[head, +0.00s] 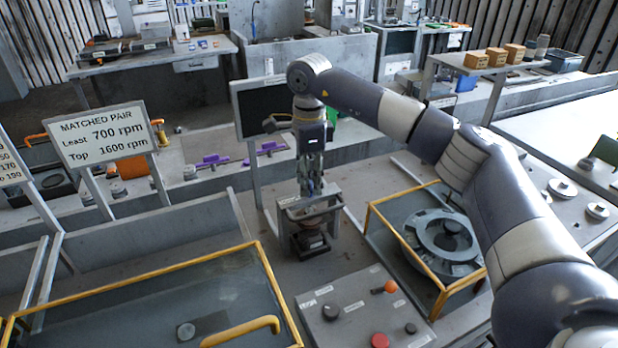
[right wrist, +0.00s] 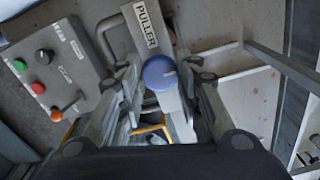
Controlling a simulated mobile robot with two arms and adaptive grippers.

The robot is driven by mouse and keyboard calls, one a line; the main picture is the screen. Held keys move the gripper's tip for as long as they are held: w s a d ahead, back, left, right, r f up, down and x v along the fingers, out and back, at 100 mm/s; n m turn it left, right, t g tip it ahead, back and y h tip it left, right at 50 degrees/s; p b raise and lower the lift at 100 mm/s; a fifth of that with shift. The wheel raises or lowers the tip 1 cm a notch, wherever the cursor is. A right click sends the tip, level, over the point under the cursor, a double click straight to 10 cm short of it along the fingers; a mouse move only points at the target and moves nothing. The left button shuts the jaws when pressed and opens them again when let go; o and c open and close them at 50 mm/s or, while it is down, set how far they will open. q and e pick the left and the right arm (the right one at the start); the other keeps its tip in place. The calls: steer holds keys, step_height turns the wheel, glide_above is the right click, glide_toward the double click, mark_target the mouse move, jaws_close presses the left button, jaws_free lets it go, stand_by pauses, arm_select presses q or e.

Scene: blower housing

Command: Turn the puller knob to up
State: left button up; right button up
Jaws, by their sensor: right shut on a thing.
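The puller knob (right wrist: 160,72) is round and blue in the right wrist view, beside a plate lettered PULLER (right wrist: 146,24). My right gripper (right wrist: 163,80) has its fingers on either side of the knob and is shut on it. In the head view my right gripper (head: 312,190) points down at the top of the puller (head: 308,225), a small grey framed stand with a dark base. The gripper hides the knob there. I cannot read which way the knob is set. My left gripper is not in view.
A control box (head: 362,312) with red, black and orange controls stands in front of the puller. A yellow-railed frame around a round housing (head: 443,242) is to the right, and a yellow-railed tank (head: 225,295) is at the left. A dark screen (head: 262,108) stands behind.

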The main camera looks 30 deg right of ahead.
steer(key=o, duration=1)
steer(key=shift+o, duration=0.2)
step_height(320, 180, up, 12)
stand_by(0.4)
